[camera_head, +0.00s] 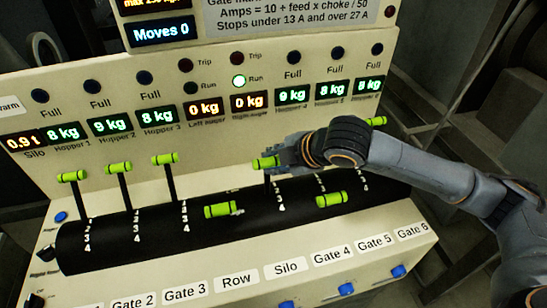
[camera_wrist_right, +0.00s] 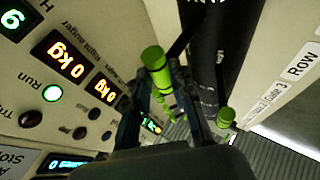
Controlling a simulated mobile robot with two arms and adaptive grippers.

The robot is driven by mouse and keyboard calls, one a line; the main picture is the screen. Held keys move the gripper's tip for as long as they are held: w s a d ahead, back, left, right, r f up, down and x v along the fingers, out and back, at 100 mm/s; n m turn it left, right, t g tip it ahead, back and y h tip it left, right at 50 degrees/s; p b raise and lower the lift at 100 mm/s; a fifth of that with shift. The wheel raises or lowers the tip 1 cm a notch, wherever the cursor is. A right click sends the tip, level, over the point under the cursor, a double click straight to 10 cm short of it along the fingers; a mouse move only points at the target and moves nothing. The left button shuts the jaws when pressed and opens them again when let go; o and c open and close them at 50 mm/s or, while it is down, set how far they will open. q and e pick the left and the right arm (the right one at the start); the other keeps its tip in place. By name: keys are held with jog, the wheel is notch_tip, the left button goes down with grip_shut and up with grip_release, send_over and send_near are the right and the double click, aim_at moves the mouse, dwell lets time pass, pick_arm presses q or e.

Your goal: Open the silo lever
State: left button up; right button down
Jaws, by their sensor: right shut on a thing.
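The silo lever (camera_head: 266,163) has a green cross handle on a dark stem and stands upright, in line above the white Silo label (camera_head: 287,269). My right gripper (camera_head: 278,159) comes in from the right and is shut on this handle. In the wrist view a green handle (camera_wrist_right: 154,62) sits between the dark fingers. The fingers partly hide the handle in the head view. My left gripper is not in view.
Three green levers (camera_head: 119,167) stand upright to the left. The Row lever (camera_head: 221,210) and another lever (camera_head: 330,199) to the right are tipped low over the black drum (camera_head: 150,236). My right arm hides part of the panel. A green Run lamp (camera_head: 239,81) is lit.

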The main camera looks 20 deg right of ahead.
jog(key=shift+s+f, duration=0.2)
jog(key=shift+f, duration=0.25)
jog(key=c, duration=1.2)
grip_release()
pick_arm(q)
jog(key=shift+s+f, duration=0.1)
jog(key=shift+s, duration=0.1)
pick_arm(e)
jog(key=shift+o, duration=0.3)
jog(key=shift+w+a, duration=0.1)
jog(key=shift+w, duration=0.1)
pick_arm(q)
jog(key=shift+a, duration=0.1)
pick_arm(e)
jog(key=shift+r, duration=0.1)
jog(key=shift+r, duration=0.1)
jog(key=v, duration=1.1)
jog(key=shift+s+d+r, duration=0.2)
jog(key=shift+d+r, duration=0.05)
jog(key=shift+r, duration=0.05)
